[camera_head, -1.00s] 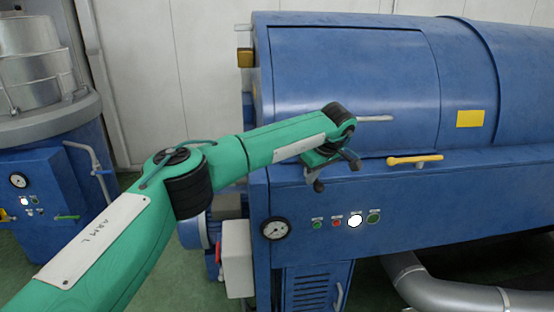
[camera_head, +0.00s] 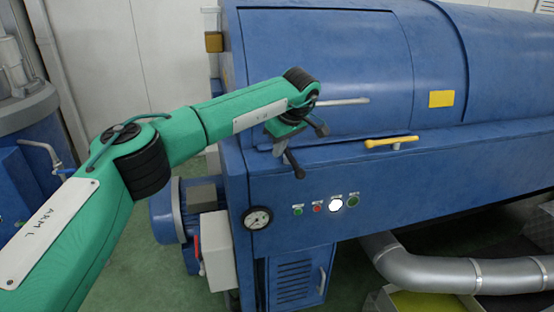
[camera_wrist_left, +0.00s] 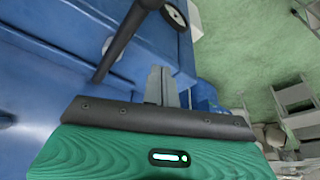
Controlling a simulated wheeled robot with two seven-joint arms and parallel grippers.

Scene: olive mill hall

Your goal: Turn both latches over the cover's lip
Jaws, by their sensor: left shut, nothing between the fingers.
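The blue curved cover (camera_head: 330,60) is down on the machine and bears a silver handle (camera_head: 345,101). A yellow latch-like lever (camera_head: 391,141) lies nearly level along the lip, right of my left gripper (camera_head: 299,138). A dark lever (camera_head: 293,163) points downward beneath that gripper, partly hidden; it seems to be the other latch. In the left wrist view a dark bar (camera_wrist_left: 122,40) crosses ahead of my shut, empty grey fingers (camera_wrist_left: 161,86). I cannot tell whether they touch it. My right gripper is out of view.
A white box (camera_head: 216,250) and a blue motor (camera_head: 172,210) stand at left. A silver pipe (camera_head: 430,270) runs low at right. Green floor shows between the machines.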

